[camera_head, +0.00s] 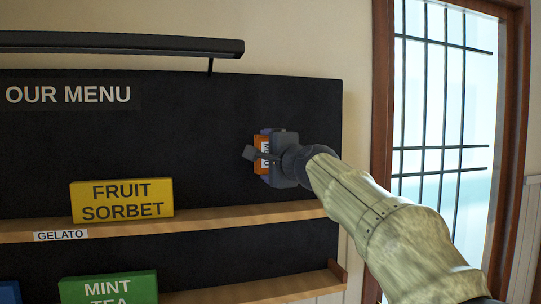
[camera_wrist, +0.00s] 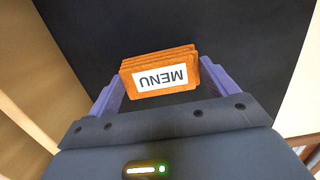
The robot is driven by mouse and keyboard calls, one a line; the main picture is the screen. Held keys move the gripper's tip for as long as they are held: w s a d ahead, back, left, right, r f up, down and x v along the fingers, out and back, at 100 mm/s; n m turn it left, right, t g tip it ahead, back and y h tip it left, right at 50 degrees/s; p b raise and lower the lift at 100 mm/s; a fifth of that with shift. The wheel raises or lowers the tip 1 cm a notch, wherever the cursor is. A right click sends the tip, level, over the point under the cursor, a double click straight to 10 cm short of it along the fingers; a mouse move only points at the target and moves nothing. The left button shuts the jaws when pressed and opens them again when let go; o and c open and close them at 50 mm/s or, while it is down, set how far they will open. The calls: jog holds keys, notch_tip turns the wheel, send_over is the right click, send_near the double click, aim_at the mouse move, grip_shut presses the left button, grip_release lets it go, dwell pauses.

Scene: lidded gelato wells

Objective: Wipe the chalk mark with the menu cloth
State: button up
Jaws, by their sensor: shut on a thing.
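The menu cloth is a folded orange bundle (camera_wrist: 158,58) with a white MENU label, held between the two purple fingers in the wrist view. My gripper (camera_wrist: 160,85) is shut on it, and the cloth is up against or very close to the black menu board (camera_wrist: 225,30). In the head view the cloth (camera_head: 258,142) shows only partly behind my gripper (camera_head: 266,155), which is at the right part of the board (camera_head: 200,130). No chalk mark shows in either view; the cloth and gripper hide part of the board.
A wooden shelf (camera_head: 245,216) runs below my gripper, with a yellow FRUIT SORBET block (camera_head: 122,200) at left. A lower shelf holds a green MINT TEA block (camera_head: 108,288). A black lamp bar (camera_head: 120,44) juts out above. A wooden-framed window (camera_head: 382,100) is at right.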

jog(key=shift+s+a+p, duration=0.25)
jog(key=shift+a+p, duration=0.15)
jog(key=shift+a, duration=0.4)
jog(key=shift+s+a+p, duration=0.2)
jog(key=shift+a+p, duration=0.2)
jog(key=shift+a, duration=0.35)
jog(key=b+v, duration=0.2)
jog(key=v, duration=0.5)
jog(key=shift+s+a+b, duration=0.25)
jog(key=shift+s+b, duration=0.05)
jog(key=shift+s, duration=0.25)
jog(key=b+v, duration=0.1)
jog(key=v, duration=0.6)
jog(key=shift+s+a+b, duration=0.15)
jog(key=shift+a+b, duration=0.15)
jog(key=shift+a, duration=0.1)
